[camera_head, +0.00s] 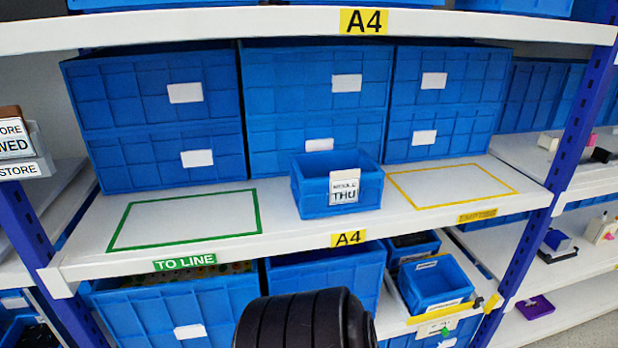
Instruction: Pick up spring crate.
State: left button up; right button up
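A small open blue crate (335,187) stands on the middle shelf, with a white label on its front that seems to end in "THU". Another small open blue crate (434,285) sits on the lower shelf at the right, tilted toward me. A further small blue crate (414,247) is behind it. I cannot read which one holds springs, and their contents are hidden or unclear. Neither of my grippers is in view. A black ribbed rounded part (305,322), which may be mine, shows at the bottom middle and hides part of the lower shelf.
The middle shelf (285,215) has an empty green outline at the left, marked TO LINE (185,263), and an empty yellow outline at the right. Large blue bins (315,97) stand behind. Blue uprights (563,145) and the upper shelf edge (250,22) frame the bay.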

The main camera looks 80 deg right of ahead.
aim_at(429, 285)
jog(key=z, duration=3.65)
